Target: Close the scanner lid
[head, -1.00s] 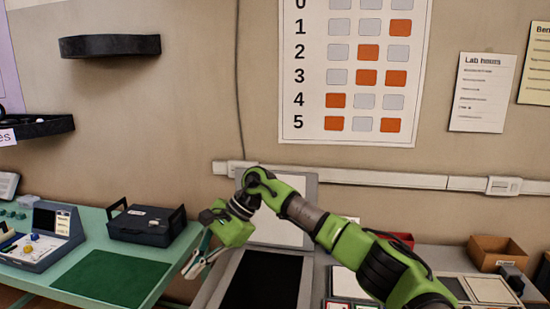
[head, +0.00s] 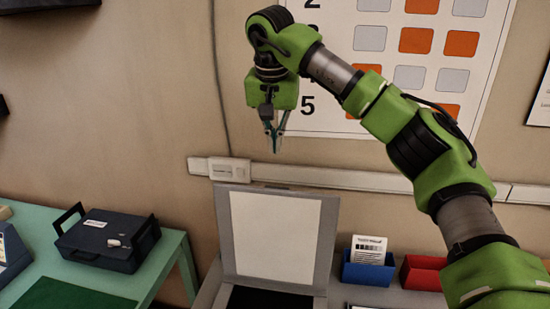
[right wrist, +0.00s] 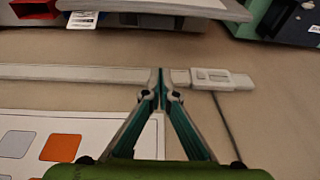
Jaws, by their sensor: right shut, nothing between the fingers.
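The scanner lid (head: 275,238), a grey-framed panel with a pale inner face, stands raised at the back of the scanner in the head view. Below it the scanner's dark glass (head: 258,299) shows only at the bottom edge, with the rest cut off. My right gripper (head: 275,150) hangs fingers down above the lid's top edge, apart from it, in front of the wall. It is shut and empty; its fingertips (right wrist: 160,74) meet in the right wrist view. My left gripper is not in view.
A blue bin (head: 368,270) with a card and a red bin (head: 423,272) stand right of the lid. A dark case (head: 108,240) sits on the green table at left. A pale wall trunking (head: 330,177) with a socket box (head: 229,170) runs behind the lid.

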